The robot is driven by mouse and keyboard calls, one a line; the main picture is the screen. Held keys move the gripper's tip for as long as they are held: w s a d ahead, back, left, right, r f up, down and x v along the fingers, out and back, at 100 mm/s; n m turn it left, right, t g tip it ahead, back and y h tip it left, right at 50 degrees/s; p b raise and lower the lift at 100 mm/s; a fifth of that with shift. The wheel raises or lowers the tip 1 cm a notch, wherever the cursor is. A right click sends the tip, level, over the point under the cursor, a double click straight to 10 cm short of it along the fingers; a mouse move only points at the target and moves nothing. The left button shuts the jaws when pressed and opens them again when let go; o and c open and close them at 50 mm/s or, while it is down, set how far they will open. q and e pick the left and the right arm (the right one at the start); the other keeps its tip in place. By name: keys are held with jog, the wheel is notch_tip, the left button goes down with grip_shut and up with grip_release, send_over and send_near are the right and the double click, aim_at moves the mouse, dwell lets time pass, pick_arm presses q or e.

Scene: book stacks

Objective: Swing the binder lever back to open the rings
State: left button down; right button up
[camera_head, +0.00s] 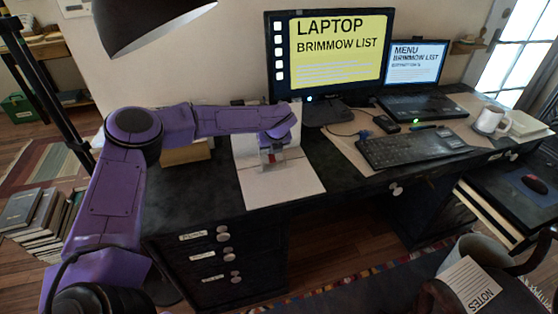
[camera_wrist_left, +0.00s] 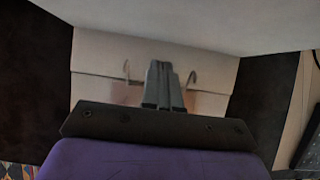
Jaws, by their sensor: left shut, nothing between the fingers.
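The binder (camera_head: 282,185) lies open on the dark desk, its pale front cover flat and its other cover raised behind my left gripper. My left gripper (camera_head: 272,163) points down over the binder's middle and is shut with nothing in it. In the left wrist view the shut fingers (camera_wrist_left: 164,82) sit between two thin curved rings (camera_wrist_left: 192,77) on the pale binder. The ring tips are too small to tell whether they meet. I cannot make out the lever; the fingers and gripper body cover that area. My right gripper is not in view.
A keyboard (camera_head: 415,148), a monitor (camera_head: 330,50), a laptop (camera_head: 418,104) and a white mug (camera_head: 490,120) stand to the right. A lamp shade (camera_head: 145,22) hangs at upper left. The desk left of the binder is partly bare.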

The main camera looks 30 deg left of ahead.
pick_arm(q)
jog(key=shift+r+p, duration=0.4)
jog(key=shift+r, duration=0.45)
jog(key=shift+d+r, duration=0.2)
jog(key=a+v, duration=0.1)
jog(key=v, duration=1.2)
jog(key=shift+r, duration=0.35)
jog(key=shift+w, duration=0.15)
jog(key=shift+d, duration=0.15)
